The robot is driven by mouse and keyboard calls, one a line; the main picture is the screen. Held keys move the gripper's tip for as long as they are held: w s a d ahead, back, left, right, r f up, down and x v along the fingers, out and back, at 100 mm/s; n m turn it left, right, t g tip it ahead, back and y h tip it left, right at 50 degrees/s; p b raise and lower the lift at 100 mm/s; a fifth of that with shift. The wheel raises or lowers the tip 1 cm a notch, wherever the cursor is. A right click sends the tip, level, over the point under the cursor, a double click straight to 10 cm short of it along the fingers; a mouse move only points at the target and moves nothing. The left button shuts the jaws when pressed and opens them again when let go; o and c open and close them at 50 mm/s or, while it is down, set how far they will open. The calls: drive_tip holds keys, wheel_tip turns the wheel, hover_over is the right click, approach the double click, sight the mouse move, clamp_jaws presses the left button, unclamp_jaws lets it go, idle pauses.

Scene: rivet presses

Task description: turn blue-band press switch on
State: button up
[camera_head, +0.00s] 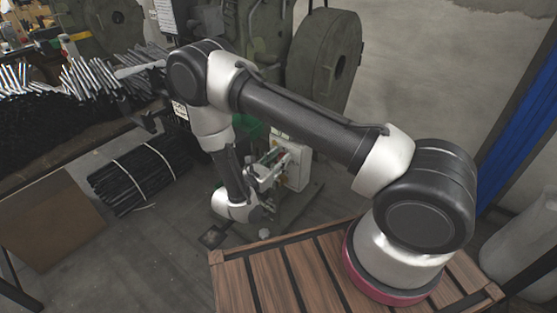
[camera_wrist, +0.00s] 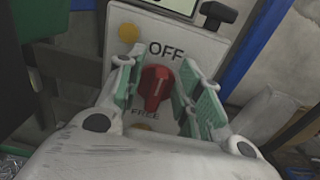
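A red rotary switch (camera_wrist: 155,88) sits on a light grey switch panel (camera_wrist: 190,45), with "OFF" printed above it and "FREE" below. A pale mark on the knob points roughly up towards "OFF". My gripper (camera_wrist: 158,82) is open, with one green-padded finger on each side of the knob. I cannot tell whether the fingers touch it. In the head view, my gripper (camera_head: 268,168) is low beside the light control box (camera_head: 297,168) at the foot of a green press (camera_head: 256,35). The knob is hard to make out there.
Yellow round parts lie above and below the knob. A wooden slatted platform (camera_head: 235,285) is under my arm's base. Bundled dark rods (camera_head: 140,175) lie on the floor at left.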

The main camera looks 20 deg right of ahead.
clamp_jaws()
drive_tip(key=shift+m, duration=0.3)
drive_tip(key=m, duration=0.5)
drive_tip(key=s+f+m, duration=0.1)
drive_tip(key=m, duration=0.5)
drive_tip(key=d+f+m, duration=0.1)
drive_tip(key=m, duration=0.5)
drive_tip(key=shift+s+d, duration=0.1)
drive_tip(key=shift+s, duration=0.25)
drive_tip(key=shift+f+m, duration=0.1)
drive_tip(key=shift+m, duration=0.2)
unclamp_jaws()
